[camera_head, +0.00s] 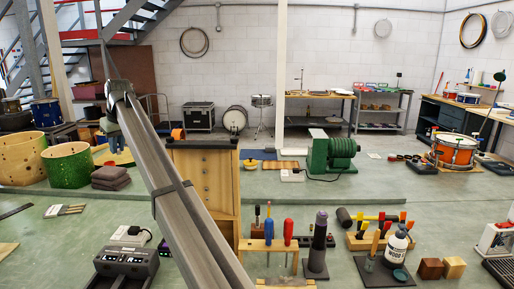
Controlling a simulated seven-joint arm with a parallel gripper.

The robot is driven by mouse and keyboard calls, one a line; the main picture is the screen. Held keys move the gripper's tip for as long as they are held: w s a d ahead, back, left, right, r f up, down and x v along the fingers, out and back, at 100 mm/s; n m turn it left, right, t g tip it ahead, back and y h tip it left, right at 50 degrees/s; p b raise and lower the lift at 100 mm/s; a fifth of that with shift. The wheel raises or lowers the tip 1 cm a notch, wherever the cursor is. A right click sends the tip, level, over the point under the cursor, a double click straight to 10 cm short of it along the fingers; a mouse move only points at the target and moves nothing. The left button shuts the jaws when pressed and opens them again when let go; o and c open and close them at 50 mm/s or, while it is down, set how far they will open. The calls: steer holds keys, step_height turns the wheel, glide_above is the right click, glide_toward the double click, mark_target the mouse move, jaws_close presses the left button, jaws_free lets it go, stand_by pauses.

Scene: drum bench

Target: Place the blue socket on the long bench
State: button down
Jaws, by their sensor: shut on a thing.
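I cannot make out a blue socket in this view. A long grey, strapped beam, which looks like my arm, crosses from the bottom centre to the upper left. A dark workbench with a wooden top (432,98) stands along the right wall. A table with a wooden top (318,96) stands at the back. I cannot tell which surface is the long bench.
Screwdrivers in a wooden rack (283,244), a white bottle (396,246) and a dark control box (126,263) stand in front. Green drum shells (68,167) are at left, a green machine (331,153) at centre, an orange drum (454,151) at right.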

steer(key=w+d+r, duration=0.3)
steer(key=d+r, duration=0.3)
steer(key=r, duration=0.2)
steer(key=w+d+r, duration=0.3)
steer(key=d+r, duration=0.3)
steer(key=r, duration=0.1)
steer(key=w+d+m+t+h, duration=0.1)
steer(key=w+d+m, duration=0.3)
steer(key=d, duration=0.9)
steer(key=w+d+f+m+h, duration=0.1)
steer(key=w+d, duration=0.5)
steer(key=d, duration=0.7)
steer(key=w+d+m+t, duration=0.1)
steer(key=w+d+m, duration=0.3)
steer(key=d, duration=0.9)
steer(key=s+d+f+m+h, duration=0.1)
steer(key=s+d+f, duration=0.1)
steer(key=d+f, duration=0.4)
steer(key=s+d+f+m, duration=0.1)
steer(key=s+d+f, duration=0.2)
steer(key=d+f, duration=0.35)
steer(key=s+d+f, duration=0.3)
steer(key=s+f, duration=1)
steer(key=f, duration=0.5)
steer(key=shift+s+f+h, duration=0.2)
steer(key=shift+s+h, duration=0.1)
steer(key=shift+d, duration=0.1)
